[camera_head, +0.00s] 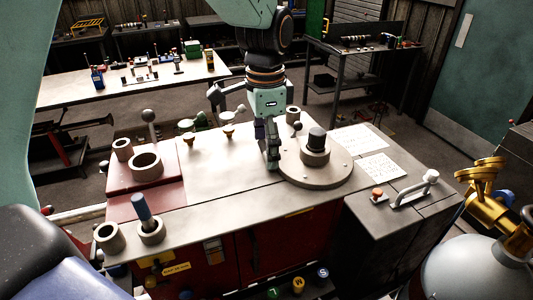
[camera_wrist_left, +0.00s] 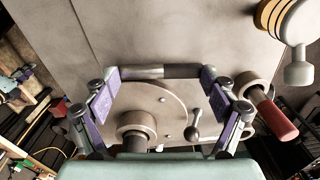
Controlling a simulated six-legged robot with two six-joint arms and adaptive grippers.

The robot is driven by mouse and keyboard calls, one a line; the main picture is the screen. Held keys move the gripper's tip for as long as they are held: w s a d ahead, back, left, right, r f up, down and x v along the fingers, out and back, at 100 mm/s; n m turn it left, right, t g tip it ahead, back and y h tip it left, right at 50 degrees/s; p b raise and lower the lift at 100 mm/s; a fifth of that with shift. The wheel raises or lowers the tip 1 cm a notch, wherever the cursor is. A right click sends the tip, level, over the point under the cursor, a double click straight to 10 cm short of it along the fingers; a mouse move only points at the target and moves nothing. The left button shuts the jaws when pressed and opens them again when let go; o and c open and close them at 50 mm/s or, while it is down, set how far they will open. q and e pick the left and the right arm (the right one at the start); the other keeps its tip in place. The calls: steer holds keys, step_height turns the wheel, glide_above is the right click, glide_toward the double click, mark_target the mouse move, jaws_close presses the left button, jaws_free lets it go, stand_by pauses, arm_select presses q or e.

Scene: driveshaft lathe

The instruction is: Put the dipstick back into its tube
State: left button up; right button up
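My left gripper (camera_head: 270,165) hangs pointing down over the pale machine top (camera_head: 225,190), just left of the round flange plate (camera_head: 318,176) with its black-topped collar. In the left wrist view my left gripper (camera_wrist_left: 160,73) has its purple-padded fingers far apart. A grey bar (camera_wrist_left: 150,72), pale at left and darker at right, spans between their tips. I cannot tell whether they grip it, or whether it is part of the dipstick. I cannot pick out the dipstick or its tube with certainty. My right gripper is not in view.
A ball-topped lever (camera_head: 149,122) rises at the left. A U-shaped handle (camera_head: 412,192) is at the right. A red handle (camera_wrist_left: 277,118) shows in the wrist view.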

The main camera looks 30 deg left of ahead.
arm_select(q)
steer(key=shift+f, duration=0.15)
steer(key=c, duration=0.4)
steer(key=shift+s, duration=0.15)
steer(key=shift+c, duration=1.1)
steer(key=shift+c, duration=0.2)
